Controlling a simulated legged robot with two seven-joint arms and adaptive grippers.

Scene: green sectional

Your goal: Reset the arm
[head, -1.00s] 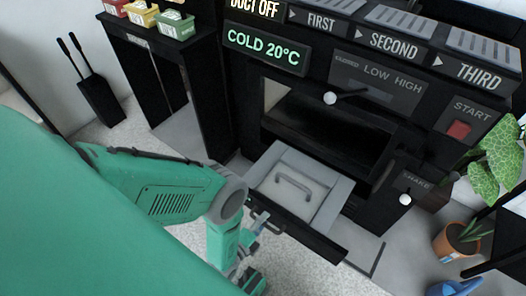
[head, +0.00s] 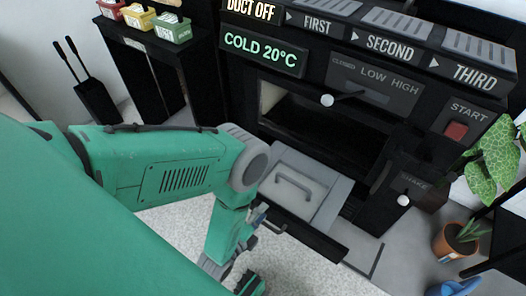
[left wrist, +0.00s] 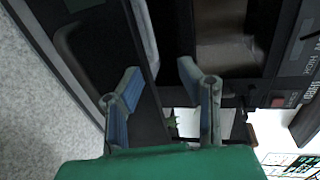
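My left arm (head: 170,175) is green and bends at a grey elbow in the head view. Its lower end hangs in front of the black machine (head: 340,130), beside the pulled-out drawer tray (head: 325,205) with a grey handle. In the left wrist view my left gripper (left wrist: 162,90) has its two blue-padded fingers spread apart, with nothing held between them. The drawer's dark edge lies close beyond the fingers there. In the head view the fingers are small and partly hidden by the arm. My right gripper is in neither view.
The machine has a white-knobbed lever (head: 327,100) and a red start button (head: 456,131). A potted plant (head: 455,243) and a blue watering can (head: 455,287) stand at the lower right. Speckled floor (head: 180,235) is open below the arm.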

